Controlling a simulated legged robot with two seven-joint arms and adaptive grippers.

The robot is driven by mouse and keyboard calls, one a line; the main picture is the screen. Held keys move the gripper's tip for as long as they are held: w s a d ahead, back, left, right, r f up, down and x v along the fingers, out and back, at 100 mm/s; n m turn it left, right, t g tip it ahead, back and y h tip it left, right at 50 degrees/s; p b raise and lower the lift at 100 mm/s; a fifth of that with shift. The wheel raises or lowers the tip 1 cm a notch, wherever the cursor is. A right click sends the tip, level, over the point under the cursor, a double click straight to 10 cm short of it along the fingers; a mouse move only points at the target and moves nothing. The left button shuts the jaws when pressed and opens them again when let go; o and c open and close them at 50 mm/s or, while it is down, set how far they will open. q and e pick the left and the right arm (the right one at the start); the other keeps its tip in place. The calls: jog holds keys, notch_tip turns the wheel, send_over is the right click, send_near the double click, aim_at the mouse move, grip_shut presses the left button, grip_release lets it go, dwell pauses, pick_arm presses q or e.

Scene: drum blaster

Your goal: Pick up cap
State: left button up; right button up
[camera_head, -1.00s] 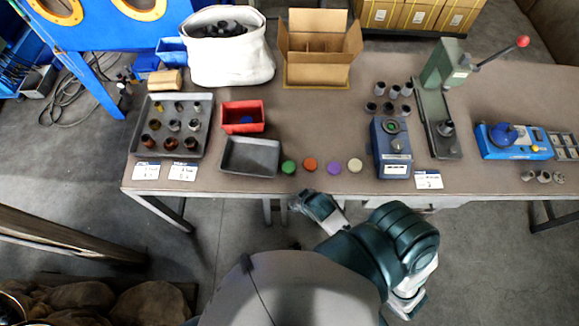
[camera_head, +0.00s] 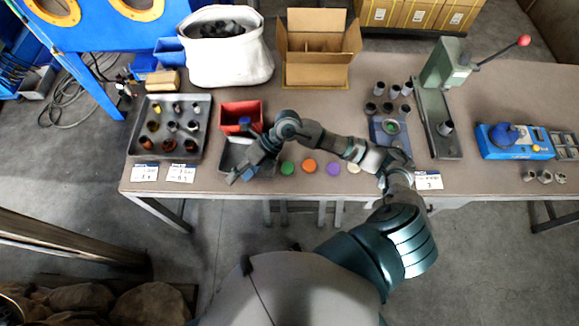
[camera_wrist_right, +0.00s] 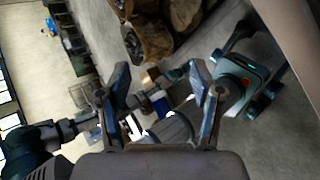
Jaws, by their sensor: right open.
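Several coloured caps sit in a row along the table's front edge: green (camera_head: 287,168), orange (camera_head: 309,166), purple (camera_head: 334,167) and cream (camera_head: 353,167). A blue cap (camera_head: 245,121) shows in the red bin (camera_head: 240,107). My right gripper (camera_head: 241,177) is above the front of the grey tray (camera_head: 232,153), left of the green cap, and partly hides that tray. In the right wrist view its fingers (camera_wrist_right: 162,82) are spread with nothing held between them, and no cap shows there. My left gripper is not in view.
A tray of metal parts (camera_head: 205,140) stands at the left. The table middle is clear.

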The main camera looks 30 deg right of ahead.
jog(key=w+d+f+h, duration=0.3)
jog(key=d+h, duration=0.4)
jog(key=d, duration=0.5)
jog(key=m+h, duration=0.2)
jog(key=h, duration=0.1)
send_over(289, 168)
notch_tip(289, 168, down, 6)
jog(key=f, duration=0.4)
jog(key=shift+d+f, duration=0.3)
jog(key=shift+a+f, duration=0.1)
jog(key=shift+f, duration=0.5)
jog(key=f, duration=0.2)
jog(key=a+f, duration=0.1)
jog(key=f, duration=0.1)
jog(key=shift+s+f+p, duration=0.1)
jog(key=shift+f+p, duration=0.25)
jog(key=shift+f, duration=0.05)
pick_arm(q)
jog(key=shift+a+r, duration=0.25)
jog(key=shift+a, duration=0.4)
pick_arm(e)
jog(key=shift+d, duration=0.1)
jog(key=shift+d, duration=0.2)
jog(key=c, duration=0.5)
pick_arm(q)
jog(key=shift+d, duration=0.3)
pick_arm(e)
jog(key=shift+c, duration=0.2)
